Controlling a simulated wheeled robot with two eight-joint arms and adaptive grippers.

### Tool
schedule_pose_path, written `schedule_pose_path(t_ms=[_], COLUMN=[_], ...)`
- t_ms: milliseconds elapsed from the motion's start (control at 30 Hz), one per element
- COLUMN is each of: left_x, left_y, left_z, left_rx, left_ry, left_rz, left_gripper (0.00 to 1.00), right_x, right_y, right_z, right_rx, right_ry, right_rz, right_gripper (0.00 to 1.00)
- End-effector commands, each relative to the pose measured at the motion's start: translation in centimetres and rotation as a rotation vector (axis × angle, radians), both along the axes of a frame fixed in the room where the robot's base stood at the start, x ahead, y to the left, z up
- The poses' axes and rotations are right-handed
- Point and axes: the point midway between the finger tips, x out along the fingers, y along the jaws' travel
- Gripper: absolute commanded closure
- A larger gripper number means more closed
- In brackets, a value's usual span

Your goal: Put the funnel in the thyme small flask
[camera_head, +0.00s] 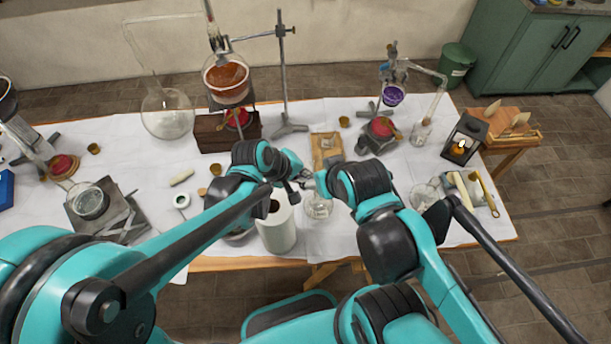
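A small clear glass flask (318,208) stands on the white-covered table near its front edge, just below my grippers. I cannot read a thyme label on it. My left gripper (303,186) is just above and left of this flask, with its dark fingers pointing right. It is too small to tell whether they are open or shut on something. My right gripper (318,182) is close beside it, largely hidden by its own arm. I cannot make out the funnel clearly; clear glass between the grippers is too small to identify.
A white cylinder (277,228) stands left of the flask. A wooden board (326,148) lies behind the grippers. A stand with a round orange-filled flask (226,79) rises at the back, a lantern (464,138) at the right. Clear cloth (320,113) shows at the back middle.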

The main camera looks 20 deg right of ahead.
Motion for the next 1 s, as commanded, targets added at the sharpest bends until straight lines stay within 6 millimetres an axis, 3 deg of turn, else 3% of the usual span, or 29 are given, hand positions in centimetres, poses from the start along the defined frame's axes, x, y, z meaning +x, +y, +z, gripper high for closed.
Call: schedule_pose_path(t_ms=[1000], left_x=[0.0], left_y=[0.0], left_z=[-1.3], left_rx=[0.000], left_ry=[0.000], left_rz=[0.000], left_gripper=[1.00], right_x=[0.0], right_y=[0.0], right_z=[-1.2], right_rx=[0.000], right_ry=[0.000], right_rz=[0.000], right_gripper=[0.34])
